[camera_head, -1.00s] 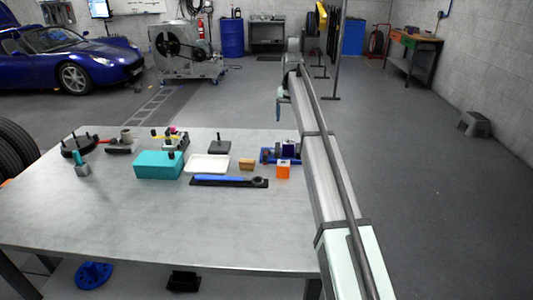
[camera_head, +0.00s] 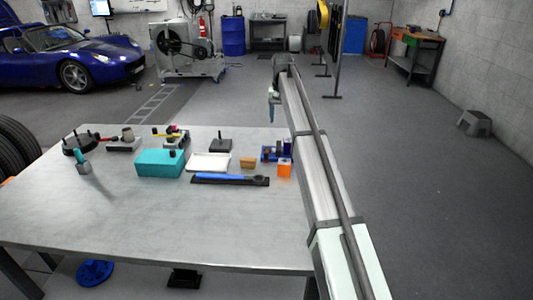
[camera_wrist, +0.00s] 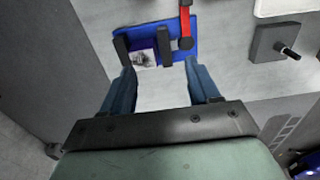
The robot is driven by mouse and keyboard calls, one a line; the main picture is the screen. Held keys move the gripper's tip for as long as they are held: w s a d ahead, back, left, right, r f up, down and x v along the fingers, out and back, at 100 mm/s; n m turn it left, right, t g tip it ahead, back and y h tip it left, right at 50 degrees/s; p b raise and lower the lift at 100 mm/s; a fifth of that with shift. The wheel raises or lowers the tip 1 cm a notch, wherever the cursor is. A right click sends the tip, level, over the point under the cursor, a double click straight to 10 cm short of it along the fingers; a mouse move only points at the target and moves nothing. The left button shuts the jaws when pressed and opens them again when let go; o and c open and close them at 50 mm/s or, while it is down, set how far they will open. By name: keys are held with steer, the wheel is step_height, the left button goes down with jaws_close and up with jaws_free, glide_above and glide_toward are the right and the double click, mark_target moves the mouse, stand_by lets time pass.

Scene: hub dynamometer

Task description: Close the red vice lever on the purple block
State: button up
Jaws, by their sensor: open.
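The vice has a blue base (camera_wrist: 209,36) and dark upright jaws in the wrist view. Its red lever (camera_wrist: 185,22) runs up to the top edge there, with a dark round end at the bottom. In the head view the vice (camera_head: 267,153) sits at the table's right side, close to the arm.
A teal box (camera_head: 158,163) stands further left. The table's front is clear.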

mark_target(266, 152)
steer(key=s+a, duration=0.5)
steer(key=shift+s+f, duration=0.1)
steer(key=shift+s, duration=0.05)
steer(key=shift+c, duration=1.1)
step_height(266, 152, down, 14)
steer(key=shift+a+r, duration=0.1)
steer(key=shift+r, duration=0.1)
jaws_close()
